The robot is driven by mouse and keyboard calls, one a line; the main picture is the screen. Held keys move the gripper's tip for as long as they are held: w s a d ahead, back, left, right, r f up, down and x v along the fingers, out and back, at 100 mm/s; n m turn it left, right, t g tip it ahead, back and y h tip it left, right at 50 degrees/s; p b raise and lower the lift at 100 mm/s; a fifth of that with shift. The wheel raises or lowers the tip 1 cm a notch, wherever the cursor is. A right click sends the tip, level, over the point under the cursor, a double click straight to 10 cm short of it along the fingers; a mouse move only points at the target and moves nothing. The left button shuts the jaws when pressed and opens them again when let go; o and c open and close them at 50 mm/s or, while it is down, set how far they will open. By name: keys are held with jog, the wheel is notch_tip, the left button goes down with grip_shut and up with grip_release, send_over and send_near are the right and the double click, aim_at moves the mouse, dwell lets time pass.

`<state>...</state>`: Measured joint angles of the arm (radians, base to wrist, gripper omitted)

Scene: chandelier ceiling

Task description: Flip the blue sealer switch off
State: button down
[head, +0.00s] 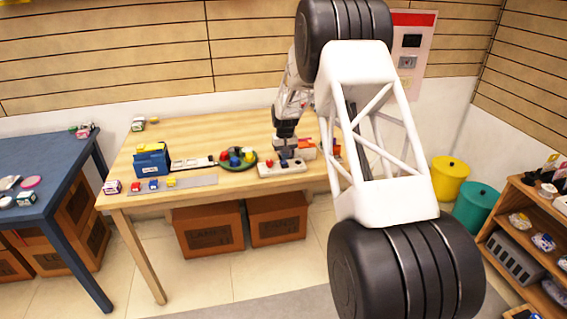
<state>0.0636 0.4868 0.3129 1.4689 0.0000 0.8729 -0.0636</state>
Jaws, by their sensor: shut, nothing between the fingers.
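A pale switch panel (281,171) lies near the front edge of the wooden table. A red knob or switch (269,162) shows at its left part. A small blue part (285,162) shows beside it, right under the fingertips; its shape and position are too small to tell. My gripper (287,153) points down over the panel, shut and empty. Its tips are at or just above the blue part; I cannot tell whether they touch. A blue box-shaped machine (152,160) stands at the table's left, with a pale strip running from it.
A green plate (251,165) with several coloured pieces sits left of the panel. An orange-red box (306,151) stands close behind the gripper at right. Small coloured blocks lie on a grey strip (200,181) at the front left.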

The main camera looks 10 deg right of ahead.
aim_at(285, 163)
jog(key=shift+f, duration=1.15)
dwell(1.0)
jog(key=shift+r, duration=0.1)
jog(key=shift+r, duration=3.45)
jog(key=shift+r, duration=0.1)
